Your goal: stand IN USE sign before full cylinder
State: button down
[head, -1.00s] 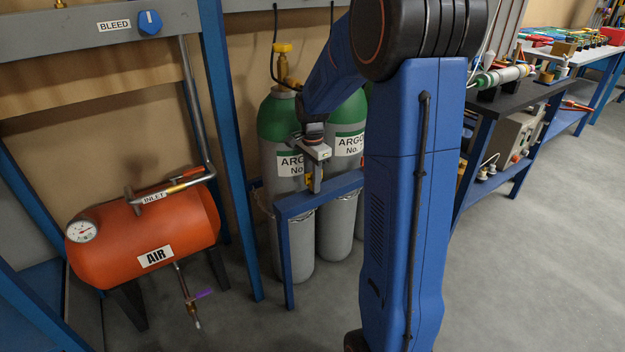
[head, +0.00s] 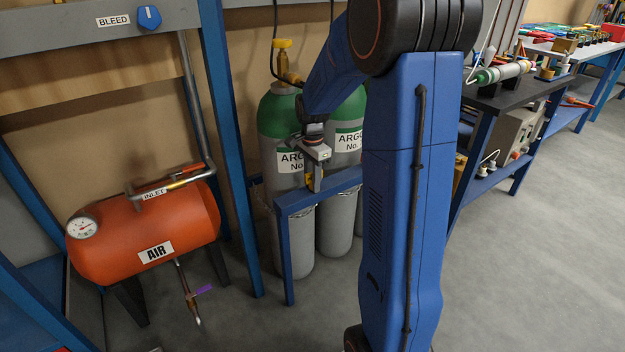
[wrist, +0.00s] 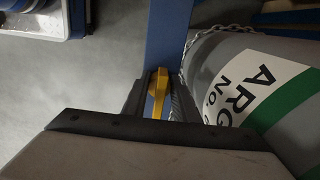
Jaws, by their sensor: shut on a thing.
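My gripper (head: 314,182) is shut on a small yellow thing (wrist: 157,92), seen edge-on between the dark fingers in the wrist view. It is likely the IN USE sign, but no lettering shows on it. My gripper is over the blue rail (head: 330,188) in front of the cylinders; I cannot tell whether the yellow thing touches the rail. The left grey and green argon cylinder (head: 276,140) stands behind my gripper, its label partly hidden. It also shows at the right of the wrist view (wrist: 210,52). A second argon cylinder (head: 346,160) stands to its right. The cylinder numbers are unreadable.
A chain (wrist: 215,30) runs around the cylinder beside the rail. An orange AIR tank (head: 110,240) and a blue upright post (head: 230,140) are to the left. A bench with equipment (head: 510,95) stands at the right. The grey floor (head: 530,270) at the right is clear.

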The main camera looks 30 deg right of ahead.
jog(key=shift+f, duration=0.15)
jog(key=c, duration=1.3)
grip_release()
jog(key=shift+c, duration=0.2)
notch_tip(320, 180, up, 18)
jog(key=shift+f, duration=0.25)
